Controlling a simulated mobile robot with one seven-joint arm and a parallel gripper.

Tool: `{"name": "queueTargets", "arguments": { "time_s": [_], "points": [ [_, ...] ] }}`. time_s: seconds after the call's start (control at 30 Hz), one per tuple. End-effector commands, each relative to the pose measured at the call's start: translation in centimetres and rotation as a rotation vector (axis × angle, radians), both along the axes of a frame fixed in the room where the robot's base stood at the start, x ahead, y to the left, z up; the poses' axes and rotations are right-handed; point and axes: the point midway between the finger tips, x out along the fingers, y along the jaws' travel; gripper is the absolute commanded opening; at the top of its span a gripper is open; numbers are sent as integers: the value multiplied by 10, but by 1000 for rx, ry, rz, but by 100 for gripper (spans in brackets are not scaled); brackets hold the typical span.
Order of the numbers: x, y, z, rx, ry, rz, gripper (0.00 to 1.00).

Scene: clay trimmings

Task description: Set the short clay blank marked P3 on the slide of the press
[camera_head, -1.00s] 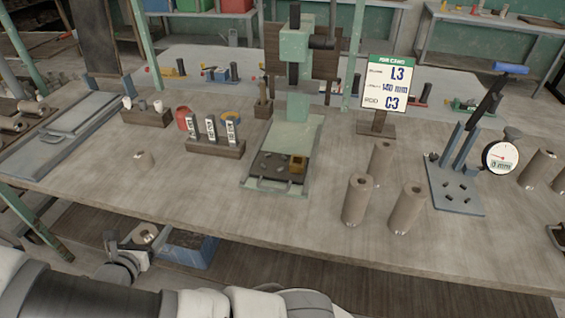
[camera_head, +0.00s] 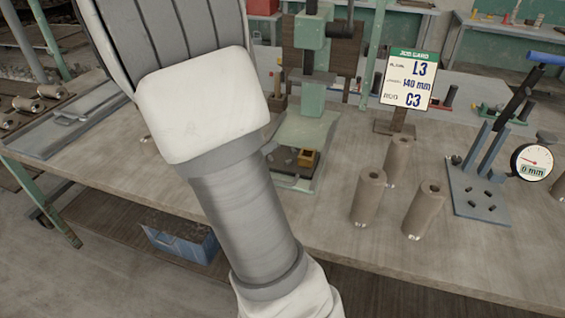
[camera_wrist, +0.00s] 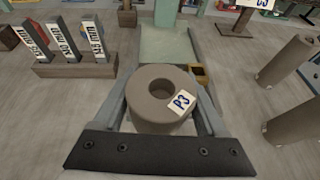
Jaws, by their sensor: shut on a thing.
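The short clay blank marked P3 (camera_wrist: 150,82) is a grey-brown ring with a centre hole and a white label. It is upright between the fingers of my gripper (camera_wrist: 163,92), which is shut on it. In the wrist view, the press's pale green bed (camera_wrist: 166,42) lies beyond the blank. The head view shows the green press (camera_head: 312,60) and its bed (camera_head: 305,130), partly behind my arm. My gripper and the held blank are hidden there.
Tall clay cylinders (camera_head: 368,195) stand right of the press, near a blue stand (camera_head: 478,200) with a dial gauge (camera_head: 531,162). A job card (camera_head: 407,80) stands behind them. A rack of length-marked pieces (camera_wrist: 75,68) is left of the blank. A yellow block (camera_wrist: 198,76) sits by the bed.

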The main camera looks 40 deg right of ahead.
Motion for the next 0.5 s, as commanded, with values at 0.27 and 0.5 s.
{"name": "queueTargets", "arguments": {
  "time_s": [0.27,0.5],
  "points": [
    [-32,-40,17,0,-2,-46,1],
    [-19,-66,0,-1,5,-51,1]
  ]
}}
